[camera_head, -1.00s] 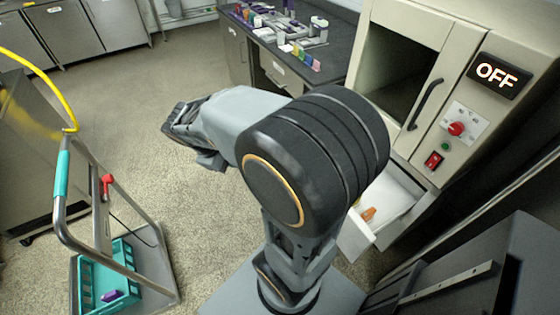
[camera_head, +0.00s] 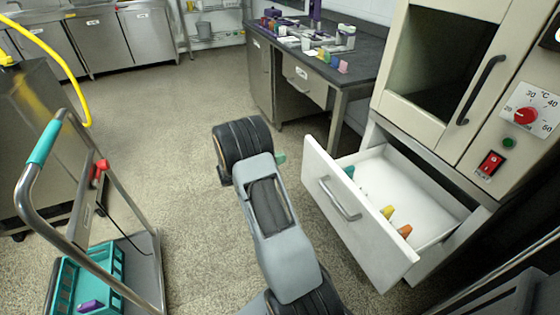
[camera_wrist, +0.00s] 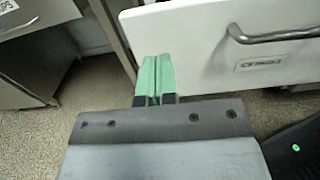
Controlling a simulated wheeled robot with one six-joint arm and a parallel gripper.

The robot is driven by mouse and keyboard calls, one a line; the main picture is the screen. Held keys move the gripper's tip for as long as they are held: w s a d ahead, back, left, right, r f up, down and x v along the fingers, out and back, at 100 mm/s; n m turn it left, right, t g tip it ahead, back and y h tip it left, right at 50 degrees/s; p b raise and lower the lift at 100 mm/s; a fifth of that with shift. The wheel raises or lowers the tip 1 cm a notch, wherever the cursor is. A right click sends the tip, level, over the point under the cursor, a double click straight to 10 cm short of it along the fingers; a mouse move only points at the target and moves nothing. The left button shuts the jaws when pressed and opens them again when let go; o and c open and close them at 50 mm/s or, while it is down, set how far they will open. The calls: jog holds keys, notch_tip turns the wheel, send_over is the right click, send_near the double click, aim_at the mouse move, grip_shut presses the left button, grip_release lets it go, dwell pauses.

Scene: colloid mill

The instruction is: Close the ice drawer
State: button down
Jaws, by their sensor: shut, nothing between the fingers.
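The ice drawer (camera_head: 352,215) is a white drawer at the bottom of the beige cabinet. It stands pulled out, with its metal handle (camera_head: 340,199) on the front. Several small coloured pieces, such as an orange one (camera_head: 405,231), lie inside. In the wrist view the drawer front (camera_wrist: 215,60) fills the upper right, with its handle (camera_wrist: 275,36) and a small label. My gripper (camera_wrist: 155,62) has green fingers that are shut and empty. They appear at the drawer front's left edge; contact cannot be told. In the head view my arm hides most of the gripper; a green tip (camera_head: 280,158) shows.
The cabinet (camera_head: 440,75) has an open window, a door handle and a red knob (camera_head: 525,115). A dark-topped bench (camera_head: 335,66) with small items stands behind the drawer. A cart (camera_head: 75,215) with a teal basket (camera_head: 62,285) is at left. Floor between is clear.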

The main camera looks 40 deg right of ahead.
aim_at(313, 148)
jog(key=b+x, duration=0.2)
jog(key=x, duration=0.9)
jog(key=shift+a, duration=0.1)
